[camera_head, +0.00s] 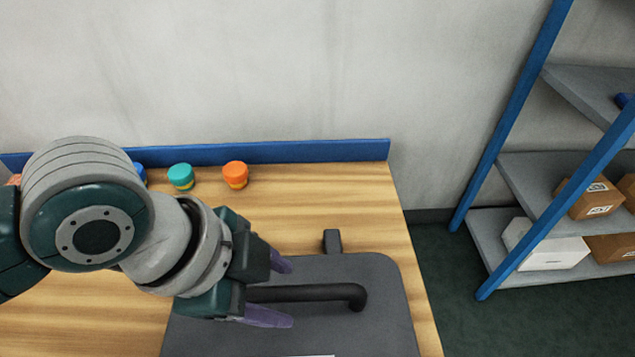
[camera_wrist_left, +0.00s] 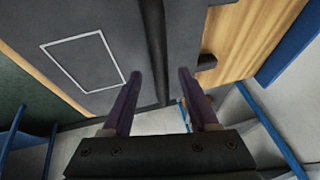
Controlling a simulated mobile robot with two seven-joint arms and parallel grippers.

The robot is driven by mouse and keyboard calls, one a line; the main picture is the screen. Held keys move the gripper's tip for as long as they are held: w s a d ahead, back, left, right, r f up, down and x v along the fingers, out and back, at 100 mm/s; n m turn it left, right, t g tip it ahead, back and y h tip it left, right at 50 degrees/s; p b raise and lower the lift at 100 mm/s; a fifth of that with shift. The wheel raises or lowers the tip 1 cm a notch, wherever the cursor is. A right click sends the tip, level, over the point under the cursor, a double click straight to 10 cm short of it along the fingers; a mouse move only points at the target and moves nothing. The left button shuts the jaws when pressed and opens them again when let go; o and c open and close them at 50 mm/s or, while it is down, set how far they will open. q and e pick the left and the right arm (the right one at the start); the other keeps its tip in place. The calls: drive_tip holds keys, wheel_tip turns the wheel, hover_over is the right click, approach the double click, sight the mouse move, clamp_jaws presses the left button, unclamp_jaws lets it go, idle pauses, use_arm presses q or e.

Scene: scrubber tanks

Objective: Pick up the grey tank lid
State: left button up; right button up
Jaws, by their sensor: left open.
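The grey tank lid (camera_head: 375,325) is a dark grey flat plate with rounded corners, lying on the wooden table. A black bar handle (camera_head: 345,291) runs across its top. My left gripper (camera_head: 291,294) is open, with one purple finger on each side of the handle in the head view. In the left wrist view, the handle (camera_wrist_left: 154,45) passes between the spread fingers of the left gripper (camera_wrist_left: 160,74), and the lid (camera_wrist_left: 60,25) fills the upper left. I cannot tell whether the fingers touch the handle. My arm hides part of the lid's left side. My right gripper is not in view.
A small dark block (camera_head: 332,241) sits at the lid's back edge. A teal cap (camera_head: 180,177) and an orange cap (camera_head: 235,174) stand near the blue back rail (camera_head: 300,152). A blue-framed shelf (camera_head: 525,150) with boxes (camera_head: 590,199) stands right, across a floor gap.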

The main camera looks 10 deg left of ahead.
sight(284, 291)
use_arm(q)
drive_tip(key=shift+b+x, duration=0.3)
drive_tip(key=shift+x, duration=1.25)
drive_tip(key=shift+w, duration=0.1)
drive_tip(key=shift+c, duration=0.3)
clamp_jaws()
